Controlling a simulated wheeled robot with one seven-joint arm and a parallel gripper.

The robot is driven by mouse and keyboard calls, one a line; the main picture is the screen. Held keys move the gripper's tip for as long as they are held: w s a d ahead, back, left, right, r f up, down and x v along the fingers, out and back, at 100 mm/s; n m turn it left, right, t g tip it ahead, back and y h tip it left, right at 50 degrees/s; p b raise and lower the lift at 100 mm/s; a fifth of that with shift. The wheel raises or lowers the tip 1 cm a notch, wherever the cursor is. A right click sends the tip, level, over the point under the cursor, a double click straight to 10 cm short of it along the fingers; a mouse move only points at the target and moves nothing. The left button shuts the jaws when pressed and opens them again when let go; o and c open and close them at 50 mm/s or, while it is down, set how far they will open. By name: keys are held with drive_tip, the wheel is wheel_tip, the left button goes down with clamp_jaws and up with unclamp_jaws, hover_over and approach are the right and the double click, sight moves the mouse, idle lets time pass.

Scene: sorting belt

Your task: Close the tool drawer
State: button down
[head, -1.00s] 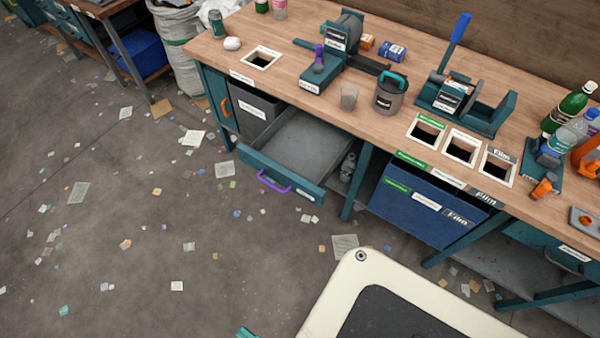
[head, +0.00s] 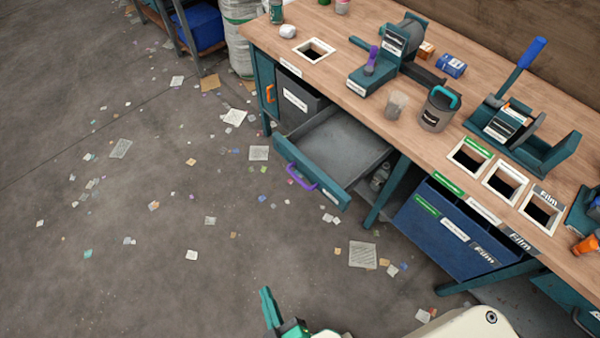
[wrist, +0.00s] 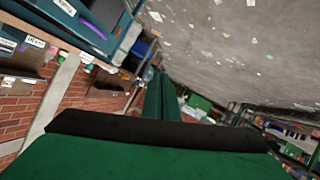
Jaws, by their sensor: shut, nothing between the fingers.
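The tool drawer (head: 350,139) stands pulled out from under the wooden workbench, with a grey, empty-looking inside and a teal front (head: 312,173). A purple handle (head: 301,178) is on that front. My gripper (head: 268,294) shows at the bottom of the head view, over the floor, in front of the drawer and well apart from it. Its green fingers are together and hold nothing; they also show in the wrist view (wrist: 160,98).
The workbench (head: 380,112) carries a grey mug (head: 440,108), presses and square openings. A blue bin (head: 440,230) stands right of the drawer, a grey bin (head: 297,100) left of it. Paper scraps litter the open floor (head: 150,270).

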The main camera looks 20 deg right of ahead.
drive_tip(key=w+f+n+g+h, duration=0.1)
drive_tip(key=w+f+n+g, duration=0.2)
drive_tip(key=w+f+n, duration=0.7)
drive_tip(key=n+g+h, duration=0.5)
drive_tip(key=n+h, duration=0.2)
drive_tip(key=h, duration=0.6)
approach(303, 169)
drive_tip(key=x, duration=0.6)
drive_tip(key=shift+s+d+r, duration=0.1)
drive_tip(key=shift+r, duration=0.15)
drive_tip(key=shift+d, duration=0.1)
